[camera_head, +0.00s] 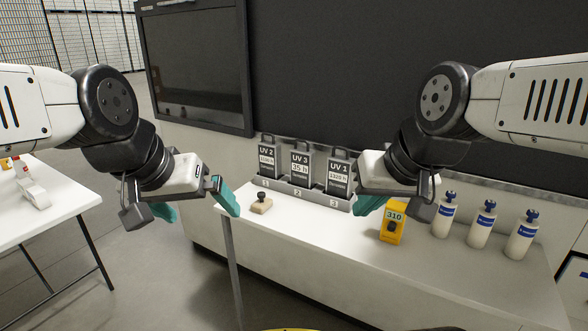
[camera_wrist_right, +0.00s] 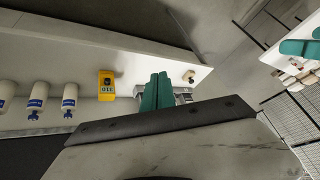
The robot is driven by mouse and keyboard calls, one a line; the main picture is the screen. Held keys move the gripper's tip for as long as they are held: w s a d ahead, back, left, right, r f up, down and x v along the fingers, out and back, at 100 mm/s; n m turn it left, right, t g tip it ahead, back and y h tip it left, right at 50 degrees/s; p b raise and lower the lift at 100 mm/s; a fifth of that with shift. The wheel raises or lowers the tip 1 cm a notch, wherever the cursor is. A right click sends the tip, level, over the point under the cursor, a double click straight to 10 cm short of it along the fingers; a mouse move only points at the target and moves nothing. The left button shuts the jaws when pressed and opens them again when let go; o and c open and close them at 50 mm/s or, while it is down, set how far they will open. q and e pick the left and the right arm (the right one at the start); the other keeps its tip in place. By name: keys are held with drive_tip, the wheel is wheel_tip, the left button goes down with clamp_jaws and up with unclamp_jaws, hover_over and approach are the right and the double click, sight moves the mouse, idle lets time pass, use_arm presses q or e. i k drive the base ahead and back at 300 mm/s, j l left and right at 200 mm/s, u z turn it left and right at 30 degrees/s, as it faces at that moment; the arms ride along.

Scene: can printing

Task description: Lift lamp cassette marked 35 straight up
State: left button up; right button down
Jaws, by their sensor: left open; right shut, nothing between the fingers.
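The lamp cassette marked 35 h, labelled UV 3 (camera_head: 300,163), stands upright in the middle slot of a grey rack (camera_head: 282,187), above the number 2. Cassette UV 2 (camera_head: 267,158) stands to its left and cassette UV 1 (camera_head: 338,177) to its right. Each has a handle on top. My left gripper (camera_head: 195,204) is open and empty, left of the rack and apart from it. My right gripper (camera_head: 369,204) is shut and empty, near the rack's right end. Its teal fingers (camera_wrist_right: 158,92) hide most of the rack in the right wrist view.
A wooden stamp (camera_head: 261,204) lies in front of the rack. A yellow box marked 310 (camera_head: 393,222) and white bottles (camera_head: 481,226) stand to the right. A dark wall panel is behind. Another white table (camera_head: 45,205) stands at the left. The bench front is clear.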

sight(303, 160)
drive_tip(key=i+l+u, duration=0.45)
drive_tip(key=i+l, duration=0.2)
drive_tip(key=i, duration=0.1)
